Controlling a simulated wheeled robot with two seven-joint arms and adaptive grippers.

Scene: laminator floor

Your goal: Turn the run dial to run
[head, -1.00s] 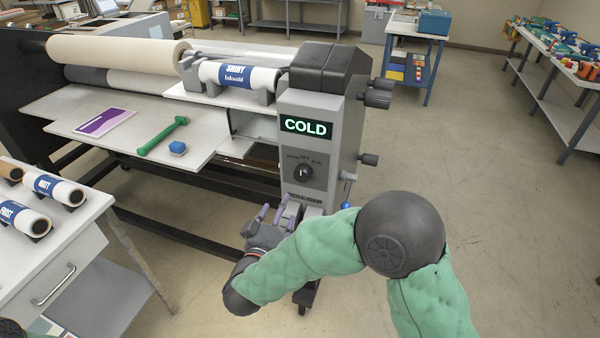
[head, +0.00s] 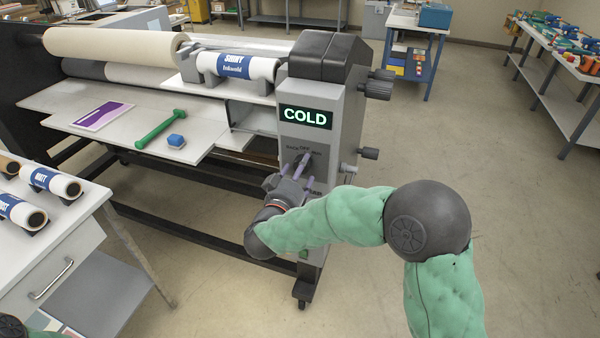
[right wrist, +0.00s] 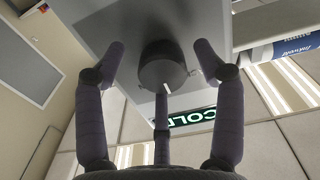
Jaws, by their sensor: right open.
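The run dial (right wrist: 163,66) is a dark round knob on the grey front panel of the laminator's end housing (head: 338,125). In the right wrist view it sits between my fingers, with a small white mark on its rim. In the head view my fingers partly cover the dial and its labels, so I cannot read its setting. My right gripper (head: 296,165) is open, its purple-grey fingers spread around the dial. I cannot tell whether they touch it. The display (head: 305,117) above reads COLD. My left gripper is not in view.
Side knobs (head: 376,88) stick out on the housing's right. A roll cart (head: 50,245) stands at the left. The floor at right is open.

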